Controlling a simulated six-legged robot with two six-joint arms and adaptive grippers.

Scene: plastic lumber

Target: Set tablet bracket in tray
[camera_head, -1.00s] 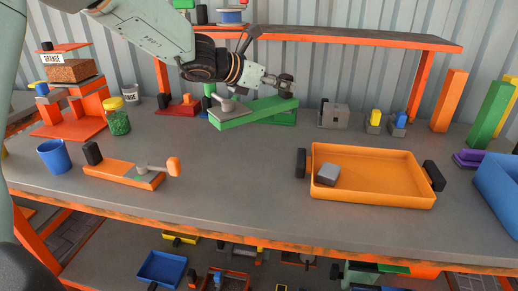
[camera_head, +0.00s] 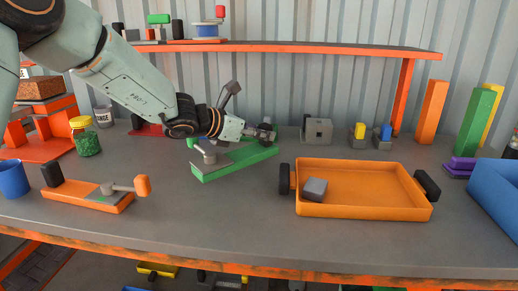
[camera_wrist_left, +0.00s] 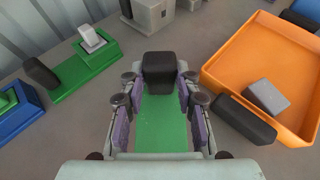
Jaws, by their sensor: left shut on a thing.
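A long green bracket (camera_head: 235,163) with a grey lever on its left end is in the head view, left of the tray. My left gripper (camera_head: 266,133) is shut on its right end. In the left wrist view the bracket's green plate (camera_wrist_left: 160,130) runs between the fingers of my left gripper (camera_wrist_left: 158,88), with a black block at its far end. The bracket appears a little above the table. The orange tray (camera_head: 340,208) stands to the right with a grey block (camera_head: 314,189) inside, at its left. My right gripper is not in view.
Another green board (camera_wrist_left: 88,72) lies near the wall. A grey block (camera_head: 317,130) stands behind the tray. An orange clamp (camera_head: 100,203), blue cup (camera_head: 13,178) and green jar (camera_head: 86,140) are at left. A blue bin (camera_head: 500,185) is at right. Most of the tray floor is clear.

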